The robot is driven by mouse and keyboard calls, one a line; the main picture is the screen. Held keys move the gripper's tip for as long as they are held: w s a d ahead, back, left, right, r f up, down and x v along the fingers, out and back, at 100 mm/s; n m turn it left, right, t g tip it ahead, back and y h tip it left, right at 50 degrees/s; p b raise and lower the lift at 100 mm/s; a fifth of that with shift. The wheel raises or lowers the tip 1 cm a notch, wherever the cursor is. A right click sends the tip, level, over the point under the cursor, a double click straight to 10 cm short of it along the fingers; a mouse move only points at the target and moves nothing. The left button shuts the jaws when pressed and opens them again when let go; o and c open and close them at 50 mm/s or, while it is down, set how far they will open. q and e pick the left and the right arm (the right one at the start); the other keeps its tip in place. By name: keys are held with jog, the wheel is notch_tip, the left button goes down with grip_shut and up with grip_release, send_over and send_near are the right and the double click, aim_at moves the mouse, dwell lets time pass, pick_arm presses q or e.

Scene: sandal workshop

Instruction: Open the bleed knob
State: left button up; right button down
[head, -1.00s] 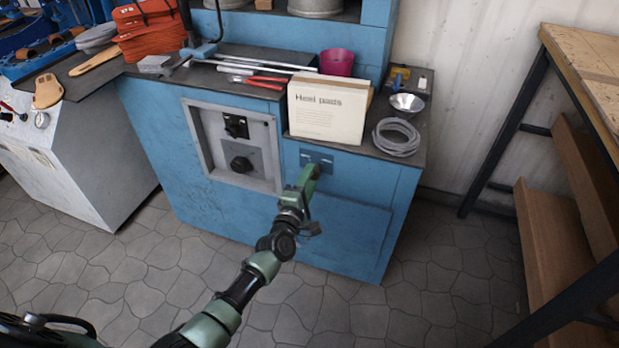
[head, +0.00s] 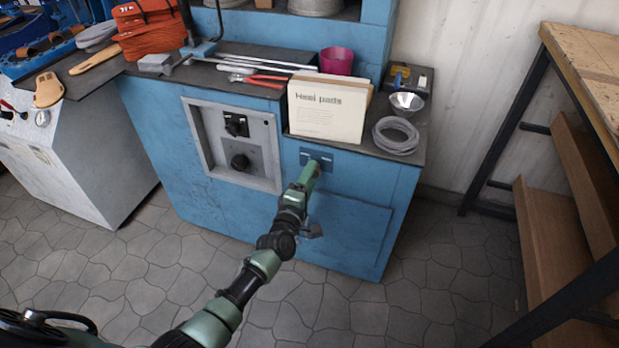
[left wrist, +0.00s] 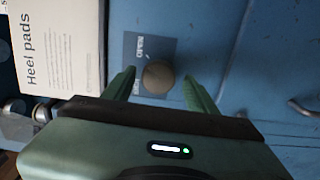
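The bleed knob (left wrist: 158,77) is a round brown knob on a dark blue label plate on the blue cabinet front. In the left wrist view, my left gripper's two green fingers stand apart, one on each side of the knob, with visible gaps, so they do not look closed on it. In the head view the plate (head: 306,154) is below the box of heel pads, and my left gripper (head: 313,168) points at it and hides the knob. The label's lettering is too small to read surely. My right gripper is not in view.
The heel pads box (head: 328,110) stands on the cabinet top just above the plate. A grey hose coil (head: 396,137) and a metal funnel (head: 406,102) are to its right. A grey control panel (head: 266,155) with dark knobs is left of the plate. A bench (head: 590,65) stands far right.

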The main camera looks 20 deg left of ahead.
pick_arm(q)
jog(key=shift+s, duration=0.1)
jog(key=s+p, duration=0.1)
jog(key=s, duration=0.6)
jog(key=shift+s+a, duration=0.15)
jog(key=shift+s, duration=0.15)
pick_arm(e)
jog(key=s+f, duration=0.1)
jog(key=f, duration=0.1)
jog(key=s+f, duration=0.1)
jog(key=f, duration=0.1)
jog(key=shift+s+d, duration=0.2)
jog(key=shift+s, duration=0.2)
